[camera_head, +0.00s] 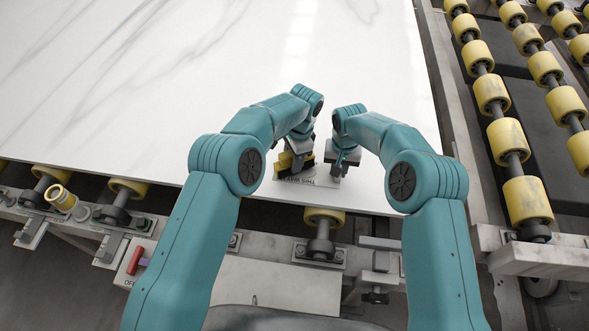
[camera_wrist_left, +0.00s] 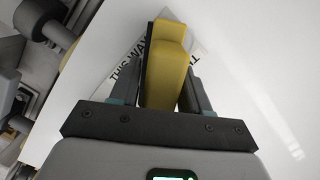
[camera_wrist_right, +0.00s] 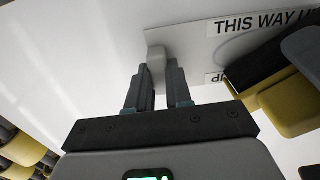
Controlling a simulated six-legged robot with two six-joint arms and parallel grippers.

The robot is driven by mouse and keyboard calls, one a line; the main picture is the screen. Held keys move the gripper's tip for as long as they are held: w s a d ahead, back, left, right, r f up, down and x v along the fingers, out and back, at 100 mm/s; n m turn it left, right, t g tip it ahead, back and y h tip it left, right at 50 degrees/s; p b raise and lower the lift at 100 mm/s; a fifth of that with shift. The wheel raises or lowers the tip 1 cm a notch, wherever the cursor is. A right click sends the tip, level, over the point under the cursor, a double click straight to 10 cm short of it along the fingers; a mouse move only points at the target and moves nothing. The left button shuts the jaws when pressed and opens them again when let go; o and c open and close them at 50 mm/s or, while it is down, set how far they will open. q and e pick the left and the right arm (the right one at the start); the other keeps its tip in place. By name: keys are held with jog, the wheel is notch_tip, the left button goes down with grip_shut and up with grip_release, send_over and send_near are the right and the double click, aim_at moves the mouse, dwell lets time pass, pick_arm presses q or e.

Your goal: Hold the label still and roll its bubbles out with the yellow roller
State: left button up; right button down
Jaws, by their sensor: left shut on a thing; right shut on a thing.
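The white label (camera_head: 304,181) with black lettering lies on the pale marble slab (camera_head: 130,75) near its front edge; "THIS WAY U" reads in the right wrist view (camera_wrist_right: 193,38). My left gripper (camera_head: 296,160) is shut on the yellow roller (camera_wrist_left: 168,72), which covers the middle of the label. The roller also shows in the head view (camera_head: 283,161). My right gripper (camera_wrist_right: 159,88) is shut on a small pale block (camera_wrist_right: 156,60) at the label's plain end, a short way from the roller. Whether the roller presses on the label cannot be told.
The slab is clear beyond my arms. Its front edge lies just below the label, above yellow conveyor wheels (camera_head: 322,217). More yellow wheels (camera_head: 527,199) stand on the right conveyor. A red-handled switch (camera_head: 136,260) sits on the front frame.

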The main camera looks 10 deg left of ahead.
aim_at(281, 158)
pick_arm(q)
jog(key=shift+s+d+f, duration=0.1)
jog(key=shift+s+d, duration=0.05)
jog(key=shift+d, duration=2.05)
pick_arm(e)
jog(key=shift+a+r, duration=0.1)
jog(key=shift+a, duration=0.2)
pick_arm(q)
jog(key=shift+d, duration=0.45)
jog(key=shift+a, duration=0.75)
jog(key=shift+a+f, duration=0.1)
jog(key=shift+a, duration=2.15)
pick_arm(e)
jog(key=shift+d, duration=0.3)
pick_arm(q)
jog(key=shift+a, duration=1.45)
pick_arm(e)
jog(key=shift+d, duration=0.15)
pick_arm(q)
jog(key=shift+a+r, duration=0.2)
jog(key=shift+a, duration=0.55)
jog(key=shift+r, duration=0.1)
pick_arm(e)
jog(key=shift+w, duration=0.1)
